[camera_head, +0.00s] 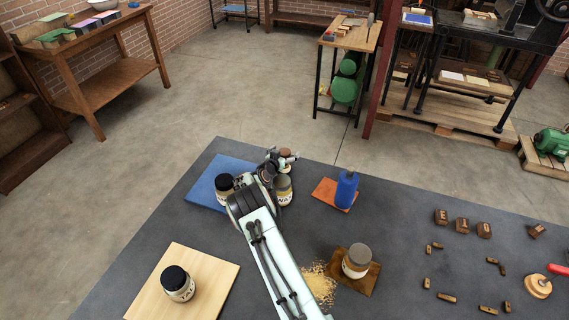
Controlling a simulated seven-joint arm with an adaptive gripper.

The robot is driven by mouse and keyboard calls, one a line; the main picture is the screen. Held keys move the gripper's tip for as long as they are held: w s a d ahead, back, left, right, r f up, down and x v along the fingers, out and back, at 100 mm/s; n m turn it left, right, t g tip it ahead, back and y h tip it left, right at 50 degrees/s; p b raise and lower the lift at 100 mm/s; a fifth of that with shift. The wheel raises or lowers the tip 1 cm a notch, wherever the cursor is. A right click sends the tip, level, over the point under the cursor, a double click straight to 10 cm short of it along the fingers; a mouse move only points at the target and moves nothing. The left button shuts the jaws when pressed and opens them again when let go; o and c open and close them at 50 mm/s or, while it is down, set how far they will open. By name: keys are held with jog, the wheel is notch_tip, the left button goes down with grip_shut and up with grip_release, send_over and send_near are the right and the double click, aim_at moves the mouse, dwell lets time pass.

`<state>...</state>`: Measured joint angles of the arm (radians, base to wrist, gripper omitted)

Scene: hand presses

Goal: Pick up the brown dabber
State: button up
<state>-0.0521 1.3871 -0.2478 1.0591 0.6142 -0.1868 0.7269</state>
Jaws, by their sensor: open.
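My gripper (284,160) is at the far side of the dark table, with its fingers spread. A small brown round-topped thing (285,154) shows at the fingers and may be the brown dabber. The gripper partly hides it, and I cannot tell whether the fingers touch it.
Labelled jars stand on the blue mat (207,181), beside my gripper (283,190), on the pale board (222,270) and on the brown board (356,262). A blue bottle (346,190) stands on an orange mat. Yellow grains (320,284) and several wooden blocks (462,225) lie right of my arm.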

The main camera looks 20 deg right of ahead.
grip_shut()
